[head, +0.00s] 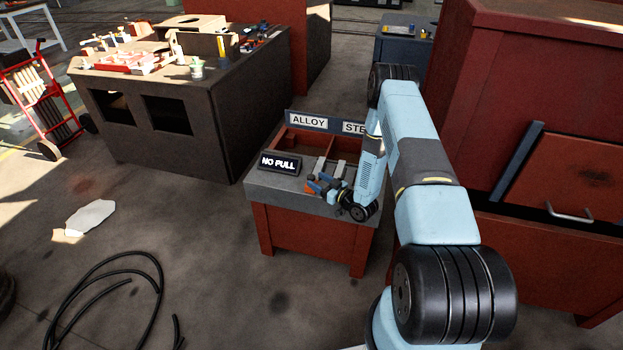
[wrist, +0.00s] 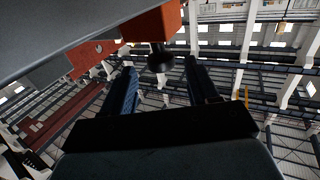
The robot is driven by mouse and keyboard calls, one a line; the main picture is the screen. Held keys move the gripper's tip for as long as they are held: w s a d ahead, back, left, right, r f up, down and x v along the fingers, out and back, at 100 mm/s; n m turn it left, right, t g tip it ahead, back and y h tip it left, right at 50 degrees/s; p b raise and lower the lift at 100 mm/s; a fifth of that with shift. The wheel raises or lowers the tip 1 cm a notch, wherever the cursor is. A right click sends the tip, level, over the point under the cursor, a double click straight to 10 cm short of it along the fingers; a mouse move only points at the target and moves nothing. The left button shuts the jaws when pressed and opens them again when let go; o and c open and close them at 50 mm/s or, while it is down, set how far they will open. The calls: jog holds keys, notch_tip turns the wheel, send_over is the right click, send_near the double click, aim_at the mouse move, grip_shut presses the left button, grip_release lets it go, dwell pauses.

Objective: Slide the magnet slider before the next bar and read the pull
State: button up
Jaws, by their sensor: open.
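A small red stand (head: 305,238) carries a grey top with a display (head: 280,163) that reads "NO PULL". A small orange-red part (head: 312,187), which looks like the magnet slider, sits on the grey top below the display. My gripper (head: 326,184) is beside it, low over the front of the stand. In the wrist view, a red block (wrist: 152,24) with a dark round knob (wrist: 160,60) is beyond the two open fingers. The knob lies between the finger lines, and I cannot tell whether they touch it. Grey bars (head: 338,170) lie just behind my gripper.
Behind the display is a red divided bin (head: 300,141) under an "ALLOY" sign (head: 308,121) and a second sign partly hidden by my arm. A red cabinet (head: 560,190) stands close at right, a dark workbench (head: 170,130) at left. Black hose (head: 120,270) lies on the floor.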

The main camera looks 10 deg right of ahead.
jog(key=v, duration=0.9)
jog(key=shift+s+d, duration=0.2)
jog(key=shift+d, duration=0.05)
